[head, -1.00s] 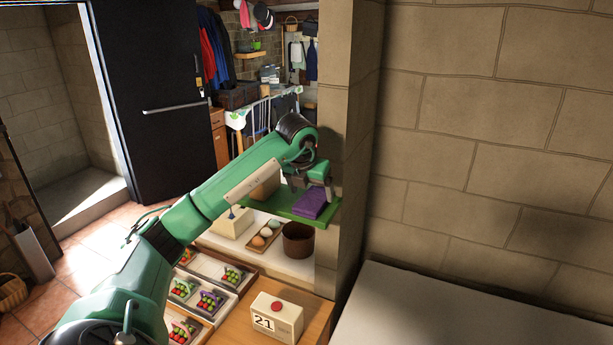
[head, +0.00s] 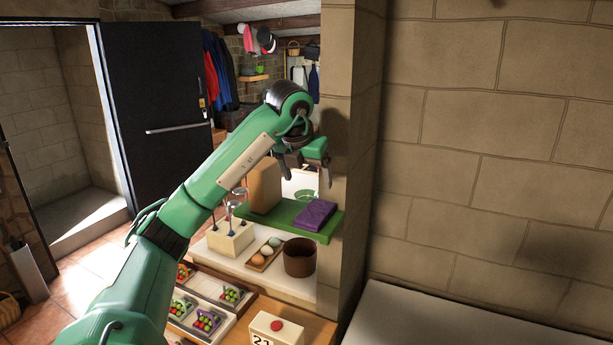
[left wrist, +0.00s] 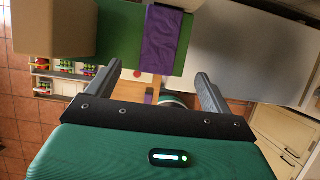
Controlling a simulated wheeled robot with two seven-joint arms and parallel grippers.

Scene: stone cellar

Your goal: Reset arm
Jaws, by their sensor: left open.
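My left gripper (head: 306,178) is open and empty in the head view, its fingers pointing down above the green shelf (head: 334,224). A folded purple cloth-like item (head: 316,214) lies on the shelf's right part, below the gripper and apart from it. In the left wrist view the open left gripper (left wrist: 160,72) frames the near end of the purple item (left wrist: 163,38), which lies on the green shelf (left wrist: 117,32). My right gripper is in neither view.
A tan box (head: 265,187) stands on the shelf beside the gripper. Below are a brown pot (head: 299,260), an egg tray (head: 264,254) and a cream block (head: 230,240). A stone wall (head: 490,140) closes off the right; a dark door (head: 155,110) stands left.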

